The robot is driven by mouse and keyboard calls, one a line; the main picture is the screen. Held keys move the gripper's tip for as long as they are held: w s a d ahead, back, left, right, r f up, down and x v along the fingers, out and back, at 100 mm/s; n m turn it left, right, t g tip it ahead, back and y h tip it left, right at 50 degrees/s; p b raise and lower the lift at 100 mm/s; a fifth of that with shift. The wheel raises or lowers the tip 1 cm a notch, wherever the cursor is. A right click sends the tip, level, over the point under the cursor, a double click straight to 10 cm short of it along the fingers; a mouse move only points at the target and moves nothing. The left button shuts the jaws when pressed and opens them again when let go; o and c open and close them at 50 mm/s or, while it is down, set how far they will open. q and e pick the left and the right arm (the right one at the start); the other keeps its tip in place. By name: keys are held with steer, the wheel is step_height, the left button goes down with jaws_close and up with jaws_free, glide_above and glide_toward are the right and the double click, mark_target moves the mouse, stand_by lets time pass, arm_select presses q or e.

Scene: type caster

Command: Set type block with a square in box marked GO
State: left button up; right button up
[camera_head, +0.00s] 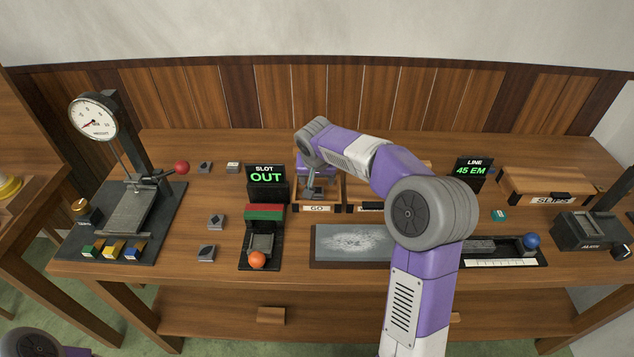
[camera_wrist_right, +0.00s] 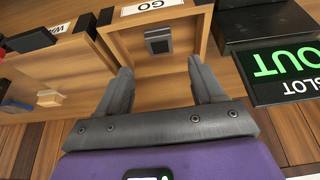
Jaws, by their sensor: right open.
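The box marked GO (camera_head: 318,209) stands right of the OUT display, and its label shows in the right wrist view (camera_wrist_right: 152,6). Inside it lies a dark type block (camera_wrist_right: 158,41) with a paler, square-looking mark on its face, close to the label-side wall. My right gripper (camera_head: 316,190) is over this box, jaws open and apart. In the wrist view its fingers (camera_wrist_right: 160,78) are clear of the block, with nothing between them. Other small blocks lie on the table: two at the back (camera_head: 205,167) (camera_head: 233,167) and two nearer (camera_head: 216,222) (camera_head: 206,253); their marks are too small to read surely.
The SLOT OUT display (camera_head: 266,182) stands close left of the GO box. A dial press (camera_head: 130,205) is at left, a grey-white slab (camera_head: 345,243) in front, and a SLUGS box (camera_head: 555,185) at right.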

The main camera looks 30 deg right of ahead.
steer(key=v, duration=0.4)
steer(key=shift+r+p, duration=0.1)
steer(key=shift+p, duration=0.2)
